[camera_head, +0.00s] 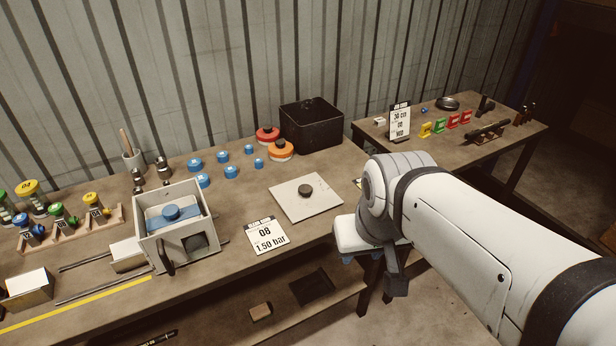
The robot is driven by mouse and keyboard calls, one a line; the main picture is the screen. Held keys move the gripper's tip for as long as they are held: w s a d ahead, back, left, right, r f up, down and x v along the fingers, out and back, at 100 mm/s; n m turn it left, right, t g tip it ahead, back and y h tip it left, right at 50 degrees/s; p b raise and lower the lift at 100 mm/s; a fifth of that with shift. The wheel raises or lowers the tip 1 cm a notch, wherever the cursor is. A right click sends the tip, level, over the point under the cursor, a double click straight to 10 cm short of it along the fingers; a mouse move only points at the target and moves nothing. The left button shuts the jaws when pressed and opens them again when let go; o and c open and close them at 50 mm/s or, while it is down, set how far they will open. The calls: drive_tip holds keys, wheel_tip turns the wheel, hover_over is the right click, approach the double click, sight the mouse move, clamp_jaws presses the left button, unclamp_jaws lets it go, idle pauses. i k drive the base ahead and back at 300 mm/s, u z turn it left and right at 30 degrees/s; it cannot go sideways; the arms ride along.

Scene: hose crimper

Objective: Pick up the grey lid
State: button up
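A flat, square, light grey plate with a dark round knob, seemingly the grey lid (321,204), lies on the workbench right of its middle, close to the front edge. My arm comes in from the right. My gripper (362,259) hangs at its end, just beyond the bench's front edge, to the right of and nearer than the lid, and apart from it. My wrist hides most of the gripper, and the fingers are too hidden to show whether they are open.
A grey box-shaped machine (178,228) with a blue knobbed part stands left of the lid. A white card (268,237) reading "08 1.50 bar" lies between them. Several blue caps (231,172), orange-red caps (281,150) and a black bin (311,127) are behind. A second table (520,120) stands right.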

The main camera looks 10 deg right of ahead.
sight(302, 198)
drive_tip(key=u, duration=0.15)
drive_tip(key=i, duration=0.9)
drive_tip(key=z, duration=0.1)
